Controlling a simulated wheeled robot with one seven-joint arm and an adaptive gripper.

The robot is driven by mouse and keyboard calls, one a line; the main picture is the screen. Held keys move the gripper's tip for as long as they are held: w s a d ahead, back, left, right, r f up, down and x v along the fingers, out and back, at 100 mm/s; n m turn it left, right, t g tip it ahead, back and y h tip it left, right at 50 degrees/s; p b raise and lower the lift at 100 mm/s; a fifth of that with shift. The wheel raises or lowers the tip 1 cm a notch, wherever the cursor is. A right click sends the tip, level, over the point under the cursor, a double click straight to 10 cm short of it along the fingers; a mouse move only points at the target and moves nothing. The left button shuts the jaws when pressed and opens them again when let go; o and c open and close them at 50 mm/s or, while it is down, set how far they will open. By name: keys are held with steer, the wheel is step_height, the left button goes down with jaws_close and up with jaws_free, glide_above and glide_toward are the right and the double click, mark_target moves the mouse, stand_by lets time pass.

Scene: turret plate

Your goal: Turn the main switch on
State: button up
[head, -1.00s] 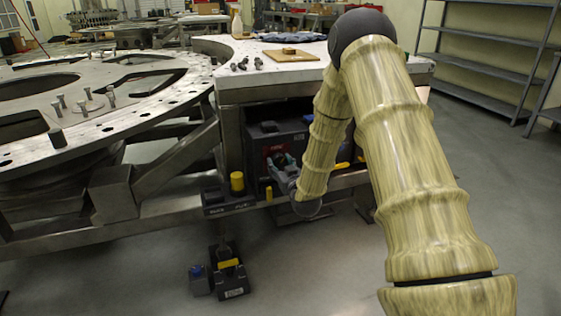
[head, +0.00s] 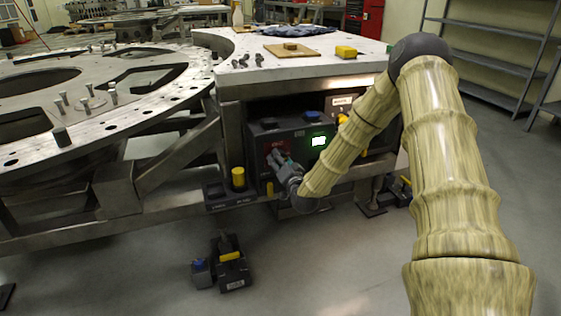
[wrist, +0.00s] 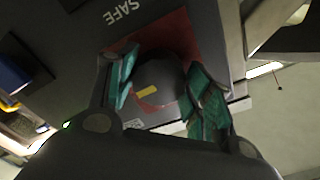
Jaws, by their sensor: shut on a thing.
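The main switch is a dark round knob (wrist: 158,75) with a yellow mark, on a red plate (wrist: 183,37). The red plate also shows on the front of the dark control box (head: 291,134) under the steel table. My gripper (wrist: 161,84) has its teal fingers on either side of the knob, shut on it. In the head view my gripper (head: 279,161) reaches the red plate from the right and hides the knob. The yellow mark sits slanted in the wrist view.
A yellow button (head: 238,177) stands on a small box at the left of the control box. A pedal unit (head: 231,268) lies on the floor below. A large round steel plate (head: 110,130) fills the left. Open floor lies in front.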

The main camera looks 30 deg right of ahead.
steer(key=shift+m, duration=0.3)
stand_by(0.4)
steer(key=o, duration=1)
steer(key=v, duration=1.2)
